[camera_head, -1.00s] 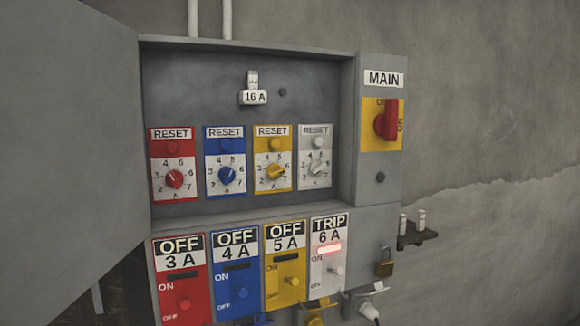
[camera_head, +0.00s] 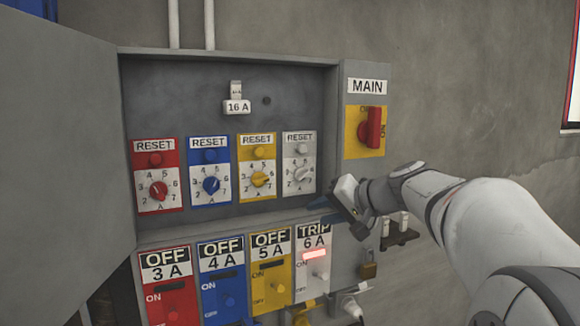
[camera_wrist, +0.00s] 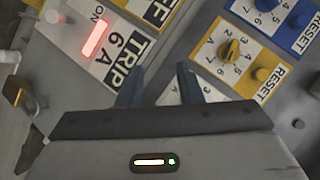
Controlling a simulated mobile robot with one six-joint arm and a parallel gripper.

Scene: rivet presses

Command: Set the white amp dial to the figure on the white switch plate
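The white amp dial (camera_head: 301,174) is the rightmost of the dials in the cabinet, under a white RESET button. Its pale knob is too small for me to read its setting. The white switch plate (camera_head: 312,268) below reads TRIP 6 A and its red lamp glows; it also shows in the wrist view (camera_wrist: 108,45). My gripper (camera_head: 322,203) is in front of the panel, below and right of the white dial, touching nothing that I can see. In the wrist view its two blue fingers (camera_wrist: 160,80) are apart and empty. The gripper body hides most of the white dial there.
Red (camera_head: 158,190), blue (camera_head: 211,185) and yellow (camera_head: 260,180) dials stand in a row to the left. A red MAIN switch (camera_head: 370,128) is up right. A padlock (camera_head: 368,266) hangs below. The open cabinet door (camera_head: 60,150) fills the left side.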

